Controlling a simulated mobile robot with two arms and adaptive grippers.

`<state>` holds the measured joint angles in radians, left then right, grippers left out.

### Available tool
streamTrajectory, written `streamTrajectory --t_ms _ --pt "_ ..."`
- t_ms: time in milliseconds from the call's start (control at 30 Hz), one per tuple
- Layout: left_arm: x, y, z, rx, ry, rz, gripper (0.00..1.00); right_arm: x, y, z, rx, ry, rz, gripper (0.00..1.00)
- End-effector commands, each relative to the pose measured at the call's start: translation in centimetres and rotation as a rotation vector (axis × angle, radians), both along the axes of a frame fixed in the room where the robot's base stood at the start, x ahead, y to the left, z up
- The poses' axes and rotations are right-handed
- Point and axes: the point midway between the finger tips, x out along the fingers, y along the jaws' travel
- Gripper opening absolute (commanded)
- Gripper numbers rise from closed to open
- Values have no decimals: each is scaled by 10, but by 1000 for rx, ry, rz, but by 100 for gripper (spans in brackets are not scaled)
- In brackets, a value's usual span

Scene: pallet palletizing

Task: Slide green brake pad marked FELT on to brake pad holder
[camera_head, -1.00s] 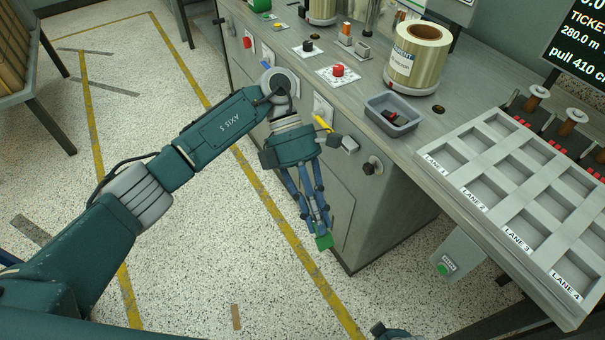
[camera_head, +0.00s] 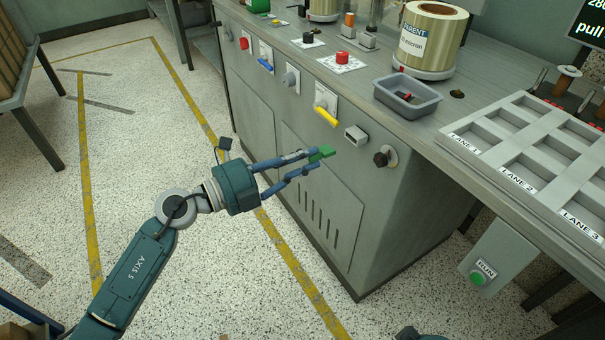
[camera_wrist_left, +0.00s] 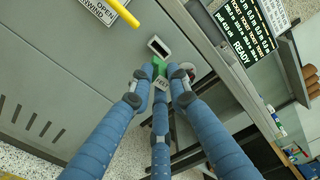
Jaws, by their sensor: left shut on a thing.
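The green brake pad (camera_head: 322,153) is held at the fingertips of my left gripper (camera_head: 312,160). My left gripper is shut on it, in front of the grey cabinet's front face. The left wrist view shows the green pad (camera_wrist_left: 158,64) between the blue fingers, with a pale marked patch at the fingertips. The brake pad holder seems to be the small metal box with a dark opening (camera_head: 356,135) on the cabinet front. It also shows in the left wrist view (camera_wrist_left: 159,46), just beyond the pad. The pad looks apart from it, though the exact gap is unclear.
A yellow lever (camera_head: 326,117) sticks out left of the holder. A dark knob (camera_head: 382,158) is to its right. A grey bin (camera_head: 407,95) and a lane tray (camera_head: 520,150) rest on the bench above. A panel with a green RUN button (camera_head: 478,277) hangs at the lower right.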

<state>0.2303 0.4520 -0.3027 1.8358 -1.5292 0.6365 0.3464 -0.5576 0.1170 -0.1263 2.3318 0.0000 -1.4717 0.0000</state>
Motion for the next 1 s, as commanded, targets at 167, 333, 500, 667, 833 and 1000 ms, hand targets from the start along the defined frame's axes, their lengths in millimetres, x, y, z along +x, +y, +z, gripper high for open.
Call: streamTrajectory --t_ms 167,333,500,667,833,1000 --pt "4 4 0 -10 -9 17 0 -1 0 4 -1 -1 0 43" --pt "4 4 0 -8 -9 16 0 -1 0 4 -1 -1 0 43" --pt "4 4 -1 4 -24 14 0 -1 0 7 0 -5 0 43" --pt "3 5 -1 39 -73 12 0 -5 -1 19 0 -12 -1 43" --pt "3 6 0 91 -149 9 0 -10 -2 33 1 -18 -2 43" --pt "12 -6 3 86 -143 11 0 -4 -1 16 0 -6 -1 43"
